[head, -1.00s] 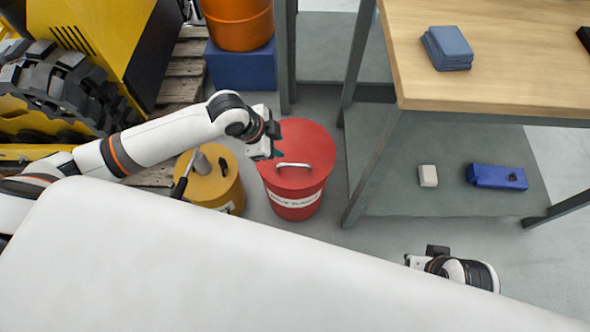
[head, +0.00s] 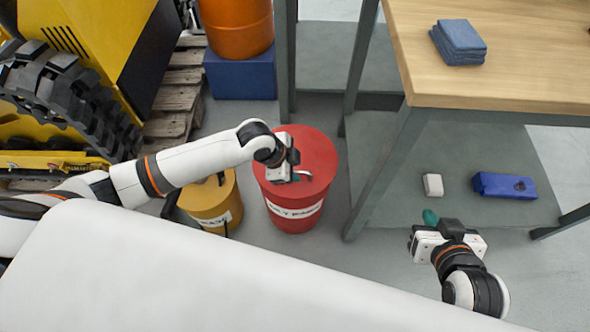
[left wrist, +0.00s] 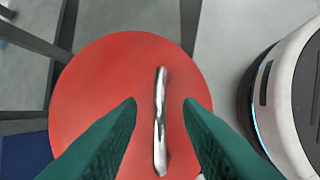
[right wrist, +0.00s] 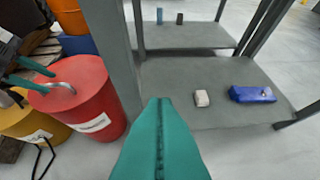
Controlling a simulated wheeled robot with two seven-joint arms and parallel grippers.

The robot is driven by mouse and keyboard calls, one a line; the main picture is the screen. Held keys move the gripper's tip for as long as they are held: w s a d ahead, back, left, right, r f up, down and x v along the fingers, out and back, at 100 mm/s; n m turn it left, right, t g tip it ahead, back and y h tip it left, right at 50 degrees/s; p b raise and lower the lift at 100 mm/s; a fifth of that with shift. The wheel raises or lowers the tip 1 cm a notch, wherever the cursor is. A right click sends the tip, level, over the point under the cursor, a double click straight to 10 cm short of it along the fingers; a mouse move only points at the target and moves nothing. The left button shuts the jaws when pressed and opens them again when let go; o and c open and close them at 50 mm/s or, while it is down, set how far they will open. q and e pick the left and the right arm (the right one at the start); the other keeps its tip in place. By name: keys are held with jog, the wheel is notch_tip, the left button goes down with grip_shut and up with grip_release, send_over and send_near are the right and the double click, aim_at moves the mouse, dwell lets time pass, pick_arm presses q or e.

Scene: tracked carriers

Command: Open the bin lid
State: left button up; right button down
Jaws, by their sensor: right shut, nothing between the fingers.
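The red bin (head: 297,212) stands on the floor with its lid (head: 315,152) closed. A silver bar handle lies across the lid; it shows in the left wrist view (left wrist: 160,120). My left gripper (head: 297,177) is over the lid at the handle. In the left wrist view its green fingers (left wrist: 160,125) are open, one on each side of the handle with gaps, not shut on it. My right gripper (head: 430,216) is low in front of the bench, away from the bin. In the right wrist view its green fingers (right wrist: 158,135) are shut together and empty.
A yellow bin (head: 212,203) stands close left of the red bin. The workbench (head: 410,130) is to the right, its leg near the bin. A blue box (head: 240,72) bears an orange drum (head: 237,25). A tracked yellow machine (head: 60,90) is at left. Floor right of the bin is free.

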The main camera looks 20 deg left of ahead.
pick_arm(q)
jog(key=shift+w+d+f, duration=0.1)
jog(key=shift+d+f, duration=0.05)
jog(key=shift+f, duration=0.3)
pick_arm(e)
jog(key=shift+w+a+r+t, duration=0.25)
jog(key=shift+w+r+t, duration=0.25)
jog(key=shift+w+r, duration=0.05)
pick_arm(q)
jog(key=shift+c, duration=0.4)
grip_shut()
